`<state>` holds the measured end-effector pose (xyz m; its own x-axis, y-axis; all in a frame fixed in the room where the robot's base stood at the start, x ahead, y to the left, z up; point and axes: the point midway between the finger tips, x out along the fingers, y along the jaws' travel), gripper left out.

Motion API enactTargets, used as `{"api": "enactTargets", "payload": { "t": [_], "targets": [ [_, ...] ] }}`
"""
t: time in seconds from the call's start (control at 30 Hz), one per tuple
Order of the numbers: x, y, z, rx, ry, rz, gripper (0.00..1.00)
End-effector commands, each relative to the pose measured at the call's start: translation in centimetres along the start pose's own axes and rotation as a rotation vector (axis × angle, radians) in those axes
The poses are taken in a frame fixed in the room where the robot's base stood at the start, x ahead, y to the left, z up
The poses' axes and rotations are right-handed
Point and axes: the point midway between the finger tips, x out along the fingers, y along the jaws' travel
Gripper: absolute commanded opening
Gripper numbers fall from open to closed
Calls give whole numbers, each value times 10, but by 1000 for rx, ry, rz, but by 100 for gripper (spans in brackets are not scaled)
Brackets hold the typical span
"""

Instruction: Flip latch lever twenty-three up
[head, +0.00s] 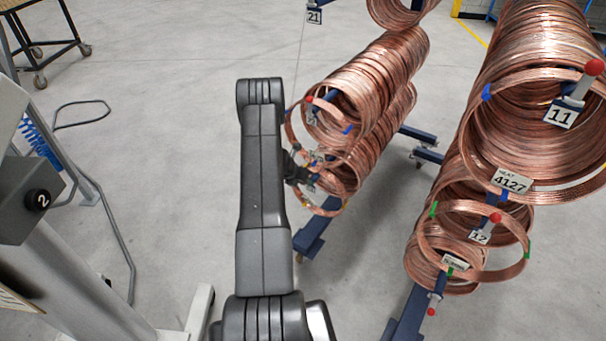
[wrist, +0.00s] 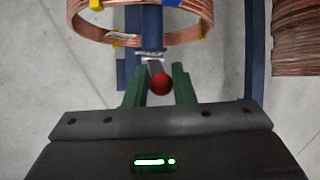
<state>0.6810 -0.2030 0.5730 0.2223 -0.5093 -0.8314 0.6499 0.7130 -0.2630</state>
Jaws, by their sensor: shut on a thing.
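My gripper (wrist: 158,88) has its two green fingers on either side of a latch lever with a red ball knob (wrist: 160,83), and is shut on it. The lever sits at the end of a blue rack arm (wrist: 152,27) inside a copper coil (wrist: 190,35). A pale plate shows edge-on behind the knob, so its number cannot be read. In the head view my gripper (head: 297,170) is at the near end of the lower coil on the middle rack, partly hidden by my arm. The lever's tilt cannot be told there.
Above my gripper, another red-knobbed lever (head: 309,99) sits in the upper coil (head: 385,75). The right rack carries coils with plates 11 (head: 560,116) and 12 (head: 480,237). A grey post with box 2 (head: 30,200) stands at left. Open floor lies between.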

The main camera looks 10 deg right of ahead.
Motion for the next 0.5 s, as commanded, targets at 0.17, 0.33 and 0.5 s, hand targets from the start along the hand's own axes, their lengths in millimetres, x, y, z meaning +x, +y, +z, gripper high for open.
{"api": "enactTargets", "payload": {
  "t": [0.17, 0.33, 0.5],
  "targets": [
    [-4, -4, 7, -11, 80, 11, 0],
    [-1, -5, 11, -25, 155, 25, 0],
    [2, -5, 14, -39, 230, 40, 0]
  ]
}}
